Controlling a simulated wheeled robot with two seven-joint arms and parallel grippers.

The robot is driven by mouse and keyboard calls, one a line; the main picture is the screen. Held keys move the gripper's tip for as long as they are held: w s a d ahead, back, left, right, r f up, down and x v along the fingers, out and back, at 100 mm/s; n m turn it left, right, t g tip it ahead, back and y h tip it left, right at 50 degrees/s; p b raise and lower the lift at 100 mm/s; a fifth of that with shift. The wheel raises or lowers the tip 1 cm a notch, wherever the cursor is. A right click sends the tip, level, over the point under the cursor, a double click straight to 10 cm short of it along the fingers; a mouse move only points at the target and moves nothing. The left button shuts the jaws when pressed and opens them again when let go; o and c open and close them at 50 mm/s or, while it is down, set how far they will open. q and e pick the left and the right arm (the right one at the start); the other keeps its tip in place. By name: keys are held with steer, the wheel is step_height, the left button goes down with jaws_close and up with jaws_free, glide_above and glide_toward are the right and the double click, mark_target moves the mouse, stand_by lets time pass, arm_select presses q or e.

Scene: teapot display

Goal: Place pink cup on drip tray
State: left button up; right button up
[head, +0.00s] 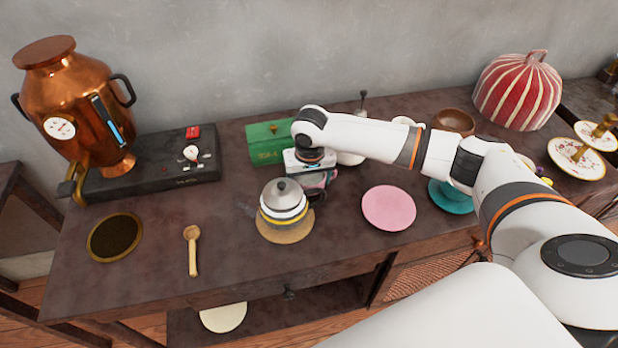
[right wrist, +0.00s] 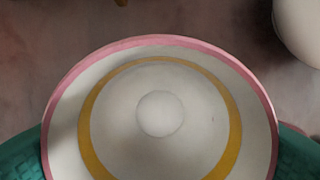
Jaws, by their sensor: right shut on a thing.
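The pink cup (right wrist: 158,80) fills the right wrist view, seen from above, with a pink rim, white inside and yellow ring. My right gripper (right wrist: 160,158) is shut on it, a teal finger at each side. In the head view my right gripper (head: 318,179) is just behind the kettle, which hides much of the cup; I cannot tell whether the cup touches the table. The round drip tray (head: 115,237), dark with a gold rim, lies empty at the table's front left, below the samovar's tap. My left gripper is not in view.
A white kettle (head: 282,212) stands on a tan round mat (head: 285,236) between gripper and tray. A wooden spoon (head: 193,250) lies right of the tray. The copper samovar (head: 75,105) stands behind it. A pink saucer (head: 388,208) and green box (head: 268,142) are nearby.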

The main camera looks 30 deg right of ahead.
steer(key=o, duration=0.6)
steer(key=shift+f, duration=0.1)
steer(key=o, duration=0.4)
steer(key=shift+o, duration=0.2)
